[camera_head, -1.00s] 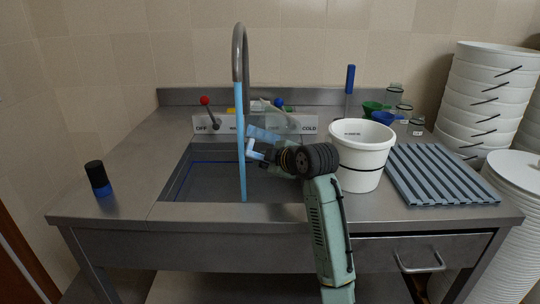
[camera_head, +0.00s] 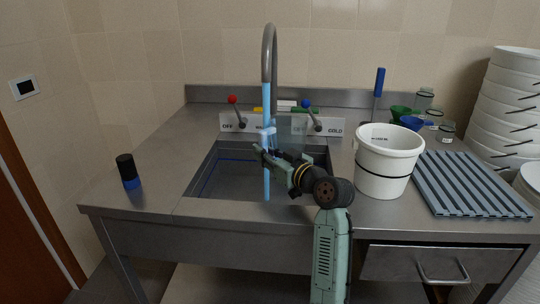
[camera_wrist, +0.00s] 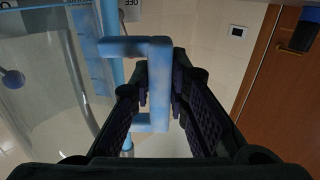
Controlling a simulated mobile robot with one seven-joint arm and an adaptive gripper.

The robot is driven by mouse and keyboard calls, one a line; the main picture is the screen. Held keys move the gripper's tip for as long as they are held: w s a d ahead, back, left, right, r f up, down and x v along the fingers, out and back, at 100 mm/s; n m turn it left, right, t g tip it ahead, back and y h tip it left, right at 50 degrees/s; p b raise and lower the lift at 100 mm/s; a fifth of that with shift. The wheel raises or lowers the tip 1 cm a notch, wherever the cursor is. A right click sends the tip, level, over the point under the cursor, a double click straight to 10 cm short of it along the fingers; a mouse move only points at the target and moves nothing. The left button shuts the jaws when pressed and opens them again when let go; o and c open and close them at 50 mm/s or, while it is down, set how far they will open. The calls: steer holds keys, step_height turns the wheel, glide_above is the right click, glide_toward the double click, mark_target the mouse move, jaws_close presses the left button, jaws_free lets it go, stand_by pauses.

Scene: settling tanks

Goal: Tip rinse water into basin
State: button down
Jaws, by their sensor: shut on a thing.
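My gripper (camera_head: 270,157) is above the sink basin (camera_head: 226,178). In the wrist view its fingers (camera_wrist: 160,98) are shut on the light-blue handle (camera_wrist: 158,72) of a clear jug. The jug's transparent body (camera_head: 291,134) shows faintly behind the gripper in the head view and fills the left of the wrist view (camera_wrist: 40,70). I cannot tell its tilt or whether water is in it. A blue water stream (camera_head: 267,185) falls from the curved tap (camera_head: 270,45) into the basin, close to the gripper and jug.
A panel with a red-knobbed lever (camera_head: 233,100) and a blue-knobbed lever (camera_head: 307,104) stands behind the basin. A white bucket (camera_head: 384,170) and ribbed rack (camera_head: 470,185) stand right. A black-and-blue cylinder (camera_head: 129,172) stands left. The left counter is mostly clear.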

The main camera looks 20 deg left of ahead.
mark_target(266, 136)
steer(key=shift+r, duration=0.15)
steer(key=shift+r+p, duration=1.4)
steer(key=shift+r, duration=0.95)
